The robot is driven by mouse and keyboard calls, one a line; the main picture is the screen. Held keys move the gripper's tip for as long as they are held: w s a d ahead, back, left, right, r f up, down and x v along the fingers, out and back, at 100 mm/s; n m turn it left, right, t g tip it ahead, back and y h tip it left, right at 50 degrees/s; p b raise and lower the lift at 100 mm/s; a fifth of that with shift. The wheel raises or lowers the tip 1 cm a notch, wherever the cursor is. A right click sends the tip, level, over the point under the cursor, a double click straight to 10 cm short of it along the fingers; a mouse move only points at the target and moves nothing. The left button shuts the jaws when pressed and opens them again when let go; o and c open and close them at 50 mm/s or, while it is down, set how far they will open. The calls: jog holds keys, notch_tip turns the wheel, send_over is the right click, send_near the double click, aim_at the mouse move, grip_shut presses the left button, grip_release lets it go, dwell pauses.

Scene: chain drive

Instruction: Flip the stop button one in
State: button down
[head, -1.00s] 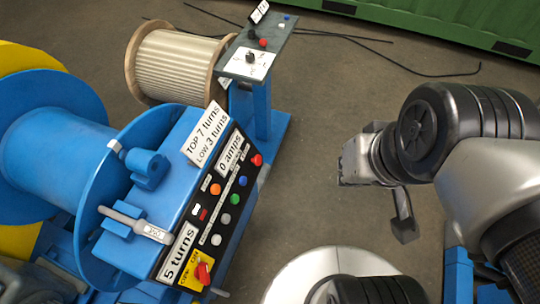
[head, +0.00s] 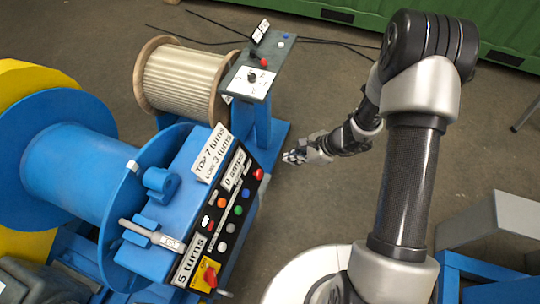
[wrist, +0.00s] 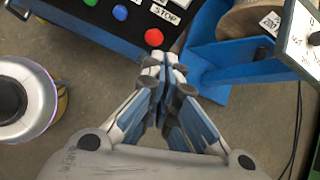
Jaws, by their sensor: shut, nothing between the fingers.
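The red stop button (head: 258,174) is at the upper right end of the black control panel (head: 223,230) on the blue machine. In the wrist view the red button (wrist: 154,37) sits beside a "STOP" label (wrist: 164,15). My gripper (head: 290,157) is to the right of the button in the head view, with a gap between them. In the wrist view my gripper (wrist: 161,62) is shut and empty, its fingertips just below the button in the picture. I cannot tell the remaining depth from the tips to the button.
Green (wrist: 120,12) and blue (wrist: 90,3) buttons are beside the stop button. A pedestal panel (head: 252,80) and a wooden spool (head: 180,80) stand behind.

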aim_at(258, 174)
notch_tip(258, 174, down, 7)
jog(key=s+d+m, duration=0.1)
jog(key=m, duration=0.2)
jog(key=shift+s+d+p, duration=0.25)
jog(key=shift+s+p, duration=0.1)
jog(key=shift+p, duration=0.1)
jog(key=a+r+b+x, duration=0.1)
jog(key=b+x, duration=0.2)
jog(key=x, duration=1)
jog(key=shift+w+a, duration=0.25)
jog(key=shift+w, duration=0.2)
jog(key=shift+f, duration=0.1)
